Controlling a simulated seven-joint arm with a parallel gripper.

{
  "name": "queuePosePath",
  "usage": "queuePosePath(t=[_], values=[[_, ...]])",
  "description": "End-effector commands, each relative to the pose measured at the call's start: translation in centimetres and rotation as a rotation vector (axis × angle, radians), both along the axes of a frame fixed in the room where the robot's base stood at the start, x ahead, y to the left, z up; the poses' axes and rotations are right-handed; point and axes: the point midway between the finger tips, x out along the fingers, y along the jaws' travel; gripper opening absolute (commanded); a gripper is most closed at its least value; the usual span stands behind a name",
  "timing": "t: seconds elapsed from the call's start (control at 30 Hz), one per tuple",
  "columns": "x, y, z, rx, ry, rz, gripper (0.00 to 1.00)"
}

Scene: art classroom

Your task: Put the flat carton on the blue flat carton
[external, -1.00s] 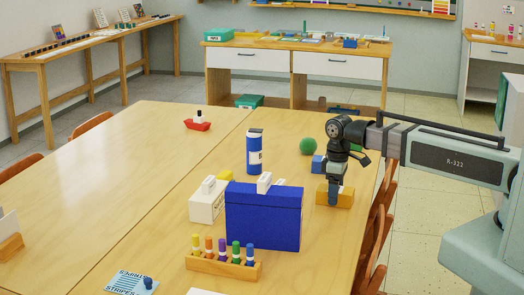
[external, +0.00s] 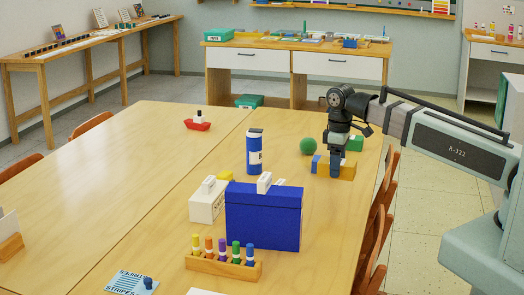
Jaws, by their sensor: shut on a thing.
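The flat carton appears to be the orange-yellow block (external: 347,171) in the external view. My gripper (external: 335,174) is shut on it from above and holds it raised over the right part of the table. A small blue block (external: 315,164) lies just behind and left of it, partly hidden by it; this may be the blue flat carton. I cannot tell whether the two touch.
A green ball (external: 307,146) and a blue bottle (external: 254,152) stand to the left. A large blue box (external: 262,220), a white box (external: 206,204) and a rack of colored pegs (external: 222,265) stand nearer. The table's left half is mostly clear.

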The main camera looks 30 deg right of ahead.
Motion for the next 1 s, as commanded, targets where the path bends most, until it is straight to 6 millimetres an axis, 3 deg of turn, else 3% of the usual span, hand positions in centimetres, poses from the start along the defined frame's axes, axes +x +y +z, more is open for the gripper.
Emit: queuePosePath(t=[0.17, 0.37, 0.47, 0.7, 0.87, 1.0], values=[[0.3, -0.7, 0.9, 0.000, 0.000, -0.013, 0.33], [2.1, -4.1, 1.4, 0.001, -0.004, -0.077, 0.33], [4.7, -6.3, 2.1, 0.003, -0.011, -0.124, 0.33], [14.0, -11.1, 4.4, 0.005, -0.021, -0.212, 0.33], [19.1, -11.5, 5.6, 0.004, -0.017, -0.152, 0.33], [20.3, -11.3, 5.8, 0.001, -0.005, -0.051, 0.33]])
